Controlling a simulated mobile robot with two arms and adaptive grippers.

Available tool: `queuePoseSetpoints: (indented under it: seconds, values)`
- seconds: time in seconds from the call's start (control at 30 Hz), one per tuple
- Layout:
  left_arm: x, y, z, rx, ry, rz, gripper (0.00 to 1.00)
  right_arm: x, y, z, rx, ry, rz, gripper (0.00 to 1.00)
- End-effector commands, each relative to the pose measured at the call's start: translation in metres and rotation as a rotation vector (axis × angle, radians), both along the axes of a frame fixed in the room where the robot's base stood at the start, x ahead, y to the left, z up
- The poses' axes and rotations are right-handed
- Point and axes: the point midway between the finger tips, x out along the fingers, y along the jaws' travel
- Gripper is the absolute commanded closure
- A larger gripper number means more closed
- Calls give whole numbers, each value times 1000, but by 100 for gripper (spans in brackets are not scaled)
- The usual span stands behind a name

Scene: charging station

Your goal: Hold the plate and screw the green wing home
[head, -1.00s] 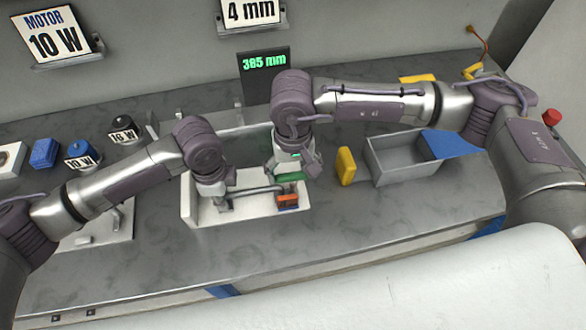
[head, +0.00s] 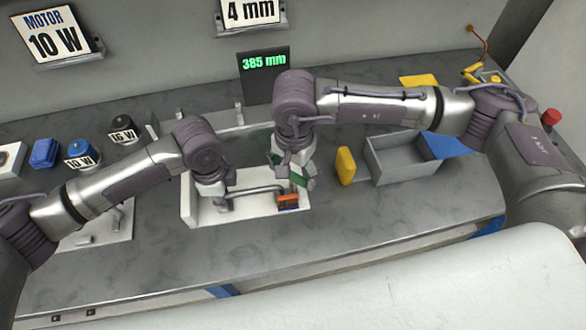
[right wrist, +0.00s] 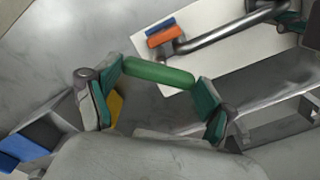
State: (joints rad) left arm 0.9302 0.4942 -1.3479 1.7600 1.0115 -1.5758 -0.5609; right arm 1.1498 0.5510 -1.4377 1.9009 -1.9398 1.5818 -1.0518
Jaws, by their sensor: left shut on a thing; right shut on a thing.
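The white plate (head: 205,212) lies on the bench with a dark grey bar (head: 255,191) along it; it also shows in the right wrist view (right wrist: 220,50). My left gripper (head: 218,200) is shut at the bar's left end, with its fingertips partly hidden. The green wing (right wrist: 160,73) lies between the two fingers of my right gripper (right wrist: 157,90), which is shut on it end to end. In the head view my right gripper (head: 296,177) is over the plate's right part and mostly hides the wing. An orange wing (head: 288,201) sits at the bar's right end.
A yellow block (head: 345,166) and an open grey bin (head: 400,176) stand right of the plate. A display (head: 264,76) reading 385 mm stands behind. Motors (head: 83,154) stand at the left. The bench front is clear.

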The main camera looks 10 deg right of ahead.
Motion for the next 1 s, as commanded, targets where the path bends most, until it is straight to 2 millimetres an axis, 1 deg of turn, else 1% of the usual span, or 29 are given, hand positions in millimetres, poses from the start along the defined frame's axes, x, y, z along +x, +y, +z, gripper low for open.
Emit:
queuePoseSetpoints:
  seconds: [1.0]
  values:
    - [-1,1,-1,4,2,0,100,1,0,0,24,-3,-968,52]
